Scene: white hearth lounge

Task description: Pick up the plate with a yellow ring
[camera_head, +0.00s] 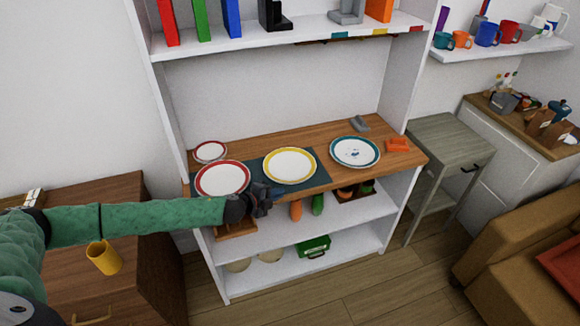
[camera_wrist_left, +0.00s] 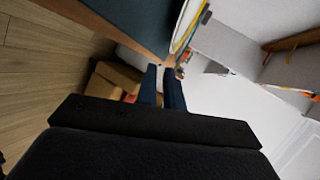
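The plate with a yellow ring (camera_head: 290,166) is white and lies flat on a dark mat (camera_head: 254,172) on the wooden shelf top. My left gripper (camera_head: 268,200) is at the shelf's front edge, just left of and in front of this plate, apart from it. In the left wrist view its two dark fingers (camera_wrist_left: 162,84) stand a little apart, with nothing between them. The plate's yellow rim (camera_wrist_left: 184,32) shows edge-on there, beyond the fingers. My right gripper is not in view.
A red-ringed plate (camera_head: 222,178) lies left of the yellow one, with a small red-rimmed plate (camera_head: 210,151) behind it. A teal-ringed plate (camera_head: 355,151) and an orange item (camera_head: 397,145) are to the right. The upper shelf (camera_head: 290,40) overhangs the back.

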